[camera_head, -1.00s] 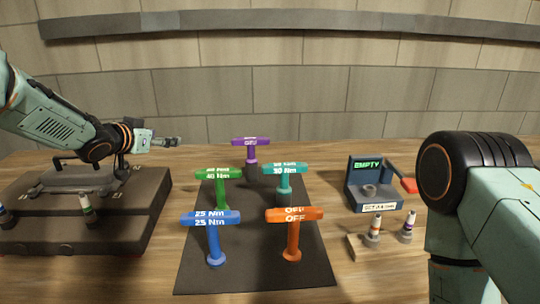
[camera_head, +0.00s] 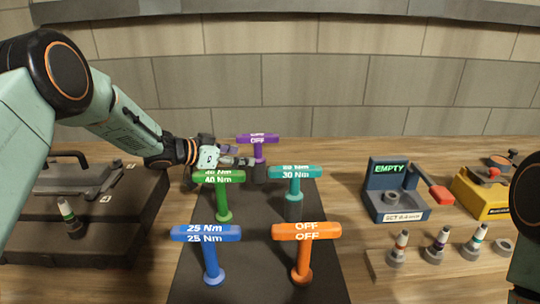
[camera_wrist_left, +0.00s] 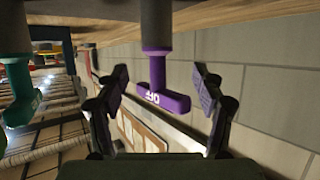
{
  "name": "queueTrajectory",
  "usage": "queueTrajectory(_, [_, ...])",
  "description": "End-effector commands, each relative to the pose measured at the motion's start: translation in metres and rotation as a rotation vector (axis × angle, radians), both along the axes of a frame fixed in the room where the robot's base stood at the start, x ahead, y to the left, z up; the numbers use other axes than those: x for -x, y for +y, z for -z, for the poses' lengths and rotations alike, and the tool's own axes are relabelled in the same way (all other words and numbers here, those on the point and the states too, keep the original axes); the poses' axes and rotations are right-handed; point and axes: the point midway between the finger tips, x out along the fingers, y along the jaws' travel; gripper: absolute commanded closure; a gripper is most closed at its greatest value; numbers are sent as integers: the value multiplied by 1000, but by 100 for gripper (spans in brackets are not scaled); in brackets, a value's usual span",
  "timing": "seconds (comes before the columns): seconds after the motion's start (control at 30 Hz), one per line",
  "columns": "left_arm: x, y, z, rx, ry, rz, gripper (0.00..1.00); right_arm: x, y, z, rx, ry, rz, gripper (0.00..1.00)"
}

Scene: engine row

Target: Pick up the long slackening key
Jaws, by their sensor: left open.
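Two T-handled keys are marked OFF: a purple one (camera_head: 258,139) at the back of the dark mat and an orange one (camera_head: 304,231) at the front right. I cannot tell for sure from the pictures which is longer. My left gripper (camera_head: 246,161) is open at the purple key, just below its crossbar. In the left wrist view, the purple key (camera_wrist_left: 155,35) appears upside down between the spread fingers of the left gripper (camera_wrist_left: 155,85), with a gap on each side. My right gripper is out of view.
A green 40 Nm key (camera_head: 222,200), teal 30 Nm key (camera_head: 294,188) and blue 25 Nm key (camera_head: 207,250) stand on the mat (camera_head: 255,270). A blue device reading EMPTY (camera_head: 388,195), a yellow device (camera_head: 480,200) and several small sockets stand right. A dark stepped block (camera_head: 120,225) is left.

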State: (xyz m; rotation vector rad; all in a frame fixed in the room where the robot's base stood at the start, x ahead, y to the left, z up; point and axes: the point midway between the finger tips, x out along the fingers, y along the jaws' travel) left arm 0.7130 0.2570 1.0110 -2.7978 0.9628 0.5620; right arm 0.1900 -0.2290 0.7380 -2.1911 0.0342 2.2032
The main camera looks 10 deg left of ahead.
Motion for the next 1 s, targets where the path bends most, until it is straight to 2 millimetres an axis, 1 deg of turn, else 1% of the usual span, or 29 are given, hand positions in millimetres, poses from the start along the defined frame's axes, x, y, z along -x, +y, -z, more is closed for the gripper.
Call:
queueTrajectory(0.17, [-2,-1,7,2,5,0,31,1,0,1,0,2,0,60])
queueTrajectory(0.43, [-19,-16,20,0,5,-2,31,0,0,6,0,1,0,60])
queueTrajectory(0.57, [-33,-28,31,0,4,-1,31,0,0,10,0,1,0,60])
queueTrajectory(0.77, [-48,-38,36,0,4,-1,31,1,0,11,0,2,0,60])
queueTrajectory(1.0, [-51,-40,36,2,4,-1,31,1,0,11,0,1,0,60])
